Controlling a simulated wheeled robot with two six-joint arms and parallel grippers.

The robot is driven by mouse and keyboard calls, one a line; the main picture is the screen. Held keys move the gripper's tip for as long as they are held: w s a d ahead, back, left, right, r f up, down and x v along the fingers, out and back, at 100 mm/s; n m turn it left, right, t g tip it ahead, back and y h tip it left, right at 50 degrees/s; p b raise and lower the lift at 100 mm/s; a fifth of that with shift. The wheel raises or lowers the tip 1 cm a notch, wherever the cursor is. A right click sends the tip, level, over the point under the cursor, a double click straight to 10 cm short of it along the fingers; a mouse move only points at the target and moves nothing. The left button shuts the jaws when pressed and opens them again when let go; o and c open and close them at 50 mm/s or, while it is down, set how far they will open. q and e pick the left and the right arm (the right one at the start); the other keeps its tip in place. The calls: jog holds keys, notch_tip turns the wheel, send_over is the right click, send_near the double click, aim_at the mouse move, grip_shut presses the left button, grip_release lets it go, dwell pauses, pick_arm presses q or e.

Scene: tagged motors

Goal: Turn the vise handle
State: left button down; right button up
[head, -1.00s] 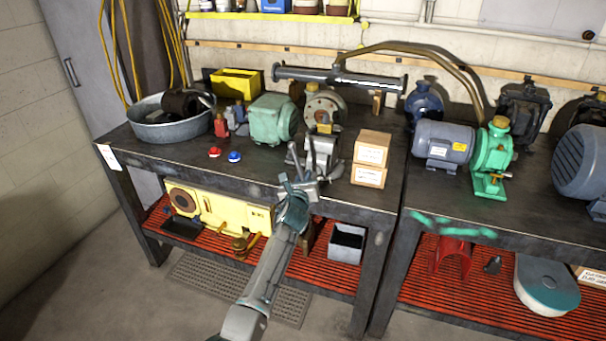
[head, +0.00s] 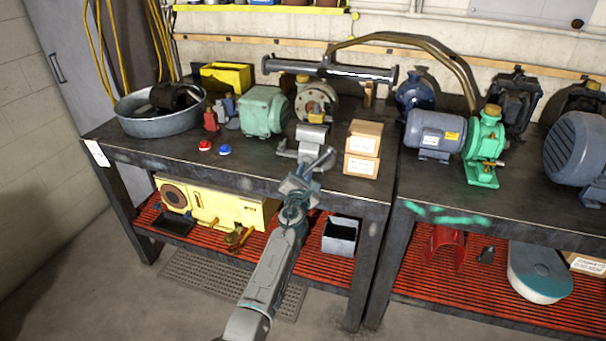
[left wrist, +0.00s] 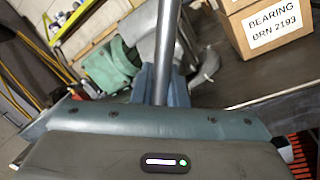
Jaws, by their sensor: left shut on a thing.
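The grey metal vise (head: 312,133) stands at the front edge of the left workbench, in front of a round flanged pump. Its handle (head: 323,158) is a thin grey bar that slants up to the right in the head view. My left gripper (head: 304,178) reaches in from below and is shut on the handle. In the left wrist view the handle (left wrist: 168,50) rises as a straight bar from between the blue-grey fingers (left wrist: 158,84). The grip itself is partly hidden by the gripper body. My right gripper is not in view.
Two stacked cardboard boxes (head: 363,150) stand close to the right of the vise. A green motor (head: 264,112) and red and blue buttons (head: 205,145) are to its left. The bench edge (head: 250,184) runs below the vise, and a grey bin (head: 340,236) sits on the lower shelf.

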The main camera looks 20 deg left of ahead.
pick_arm(q)
jog(key=m+b, duration=0.1)
jog(key=m, duration=0.1)
jog(key=f+m+h, duration=0.1)
jog(key=m, duration=0.1)
jog(key=d+f+m+b, duration=0.1)
jog(key=m, duration=0.1)
jog(key=shift+s+t+b, duration=0.15)
jog(key=shift+t+b, duration=0.15)
jog(key=shift+b, duration=0.05)
jog(key=shift+m, duration=0.3)
jog(key=shift+h, duration=0.4)
jog(key=c, duration=1.5)
grip_release()
jog(key=shift+s+r, duration=0.1)
jog(key=shift+r, duration=0.1)
jog(key=shift+o, duration=0.3)
jog(key=shift+s+r, duration=0.15)
jog(key=shift+r, duration=0.15)
jog(key=s+f+p, duration=0.2)
jog(key=s, duration=0.8)
jog(key=shift+s+d, duration=0.3)
jog(key=shift+s, duration=0.1)
